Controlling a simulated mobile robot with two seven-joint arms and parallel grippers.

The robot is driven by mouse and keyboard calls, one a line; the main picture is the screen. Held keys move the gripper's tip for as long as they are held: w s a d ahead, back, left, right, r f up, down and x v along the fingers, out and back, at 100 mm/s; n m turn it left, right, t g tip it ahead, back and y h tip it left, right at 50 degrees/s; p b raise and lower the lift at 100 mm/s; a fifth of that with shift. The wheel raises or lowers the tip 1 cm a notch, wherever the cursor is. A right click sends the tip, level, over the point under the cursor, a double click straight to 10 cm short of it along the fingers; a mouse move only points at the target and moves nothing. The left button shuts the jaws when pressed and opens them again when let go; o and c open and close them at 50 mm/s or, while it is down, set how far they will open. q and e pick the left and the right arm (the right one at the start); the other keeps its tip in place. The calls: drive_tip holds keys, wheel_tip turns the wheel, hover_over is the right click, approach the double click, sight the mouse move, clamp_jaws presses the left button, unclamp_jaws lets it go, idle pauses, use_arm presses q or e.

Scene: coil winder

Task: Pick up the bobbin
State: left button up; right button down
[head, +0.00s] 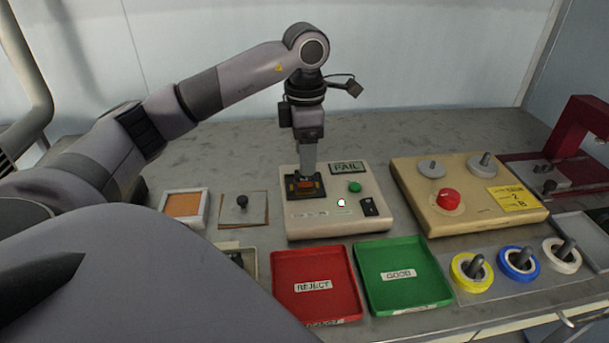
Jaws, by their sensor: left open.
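My left gripper (308,172) comes down from above onto the black fixture (318,193) of the beige tester (300,225). It is open, with its fingers directly over a small orange-brown piece in that fixture, which looks like the bobbin (304,187). The fingers partly cover it, and I cannot tell whether they touch it. The tester's display (347,167) reads FAIL. My right gripper is not in view.
A red REJECT tray (290,262) and a green GOOD tray (375,252) lie in front of the tester, both empty. A beige winder box with a red button (450,199) stands right. Yellow (458,271), blue (518,276) and white (549,254) spools sit at front right.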

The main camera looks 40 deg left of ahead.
use_arm(q)
drive_tip(key=f, duration=0.5)
drive_tip(key=shift+w+a, duration=0.1)
drive_tip(key=shift+a, duration=0.2)
drive_tip(key=c, duration=0.9)
drive_tip(key=shift+r, duration=0.1)
drive_tip(key=shift+c, duration=0.3)
wheel_tip(320, 180, up, 20)
drive_tip(key=p, duration=0.5)
drive_tip(key=shift+p, duration=0.3)
